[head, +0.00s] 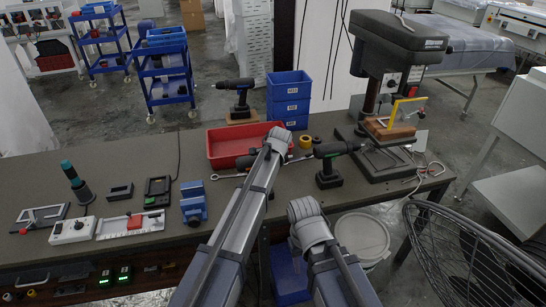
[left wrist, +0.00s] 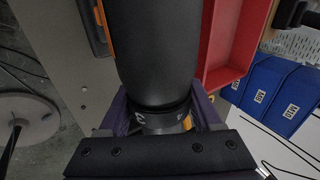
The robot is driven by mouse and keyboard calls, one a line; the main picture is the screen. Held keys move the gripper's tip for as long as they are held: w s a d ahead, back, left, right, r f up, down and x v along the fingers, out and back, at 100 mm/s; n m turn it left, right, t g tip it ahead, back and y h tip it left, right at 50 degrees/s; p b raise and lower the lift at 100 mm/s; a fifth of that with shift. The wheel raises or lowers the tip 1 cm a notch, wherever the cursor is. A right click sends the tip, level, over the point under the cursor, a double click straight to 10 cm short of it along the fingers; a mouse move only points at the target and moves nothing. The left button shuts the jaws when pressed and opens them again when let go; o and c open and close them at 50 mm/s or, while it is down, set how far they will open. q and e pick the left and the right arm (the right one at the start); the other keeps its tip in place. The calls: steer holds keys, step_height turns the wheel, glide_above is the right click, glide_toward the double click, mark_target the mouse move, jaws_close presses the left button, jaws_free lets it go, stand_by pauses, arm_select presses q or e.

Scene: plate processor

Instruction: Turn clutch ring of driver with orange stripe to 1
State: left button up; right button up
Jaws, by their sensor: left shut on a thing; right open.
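The driver with the orange stripe (left wrist: 155,45) fills the upper middle of the left wrist view, its dark body toward the top and an orange strip (left wrist: 102,22) at its upper left. My left gripper (left wrist: 160,122) is shut around the dark ring at its front. White marks show on this ring (left wrist: 155,121), but I cannot read the number set. In the head view the left arm hides most of this driver and the left gripper. My right arm (head: 308,218) is at the lower middle of the head view, away from the driver; its fingers are hard to make out.
A second driver (head: 328,178) stands close on the right, and a third (head: 238,97) stands behind. A red tray (head: 222,133) and blue bins (head: 289,92) lie behind the held driver. A drill press (head: 385,60) stands at the right. Fixtures and a blue vise (head: 193,205) occupy the left bench.

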arm_select(q)
steer(key=shift+s+g, duration=0.15)
steer(key=shift+g, duration=0.25)
steer(key=shift+d+f, duration=0.1)
steer(key=o, duration=1.4)
steer(key=shift+p, duration=0.3)
steer(key=p+v, duration=0.7)
steer(key=v, duration=0.1)
